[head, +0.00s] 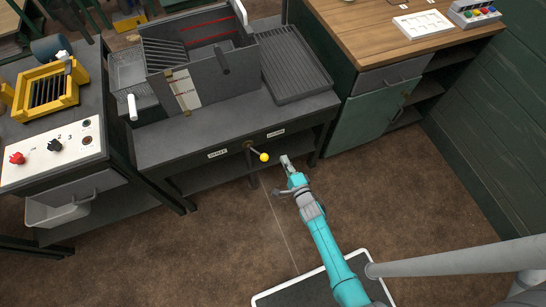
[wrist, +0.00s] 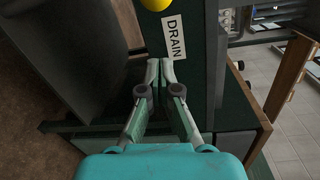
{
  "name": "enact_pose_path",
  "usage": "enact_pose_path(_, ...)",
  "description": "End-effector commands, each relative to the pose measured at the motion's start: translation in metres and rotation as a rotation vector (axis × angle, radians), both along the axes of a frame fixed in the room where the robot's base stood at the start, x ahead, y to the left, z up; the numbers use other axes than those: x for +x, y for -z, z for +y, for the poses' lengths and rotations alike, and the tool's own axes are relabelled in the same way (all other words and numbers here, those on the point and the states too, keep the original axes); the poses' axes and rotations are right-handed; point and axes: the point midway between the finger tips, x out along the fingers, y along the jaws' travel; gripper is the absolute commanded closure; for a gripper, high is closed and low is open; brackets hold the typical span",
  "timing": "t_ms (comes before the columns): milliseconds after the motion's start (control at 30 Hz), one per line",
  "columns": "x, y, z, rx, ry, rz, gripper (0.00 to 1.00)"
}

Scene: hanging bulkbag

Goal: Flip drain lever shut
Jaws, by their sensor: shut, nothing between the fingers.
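The drain lever is a short dark arm on the front edge of the dark bench, ending in a yellow ball (head: 264,157). From its pivot it points to the right and outward. The ball also shows, cut off, at the top of the wrist view (wrist: 155,4). A white label reading DRAIN (wrist: 175,37) is close to the ball there. My gripper (head: 285,159) is just right of the ball in the head view, apart from it. Its fingertips are together and empty in the wrist view (wrist: 160,66).
Two small white labels, left (head: 217,153) and right (head: 275,133), flank the lever; their text is too small in the head view. The grey tank (head: 215,75) and ribbed tray (head: 292,65) stand on the bench. A green cabinet (head: 365,120) stands right.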

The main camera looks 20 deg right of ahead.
Motion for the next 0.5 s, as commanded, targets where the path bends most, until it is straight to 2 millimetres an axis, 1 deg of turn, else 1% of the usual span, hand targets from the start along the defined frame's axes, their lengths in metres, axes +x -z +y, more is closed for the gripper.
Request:
enact_pose_path(33,0.010,0.000,0.000,0.000,-0.001,-0.001,1.00)
enact_pose_path(100,0.021,0.001,0.001,0.000,-0.001,-0.001,1.00)
enact_pose_path(300,0.050,0.003,0.002,0.000,-0.001,-0.001,1.00)
enact_pose_path(333,0.044,0.003,0.008,0.000,-0.003,0.000,1.00)
enact_pose_path(500,0.037,-0.001,0.025,0.001,-0.003,0.000,1.00)
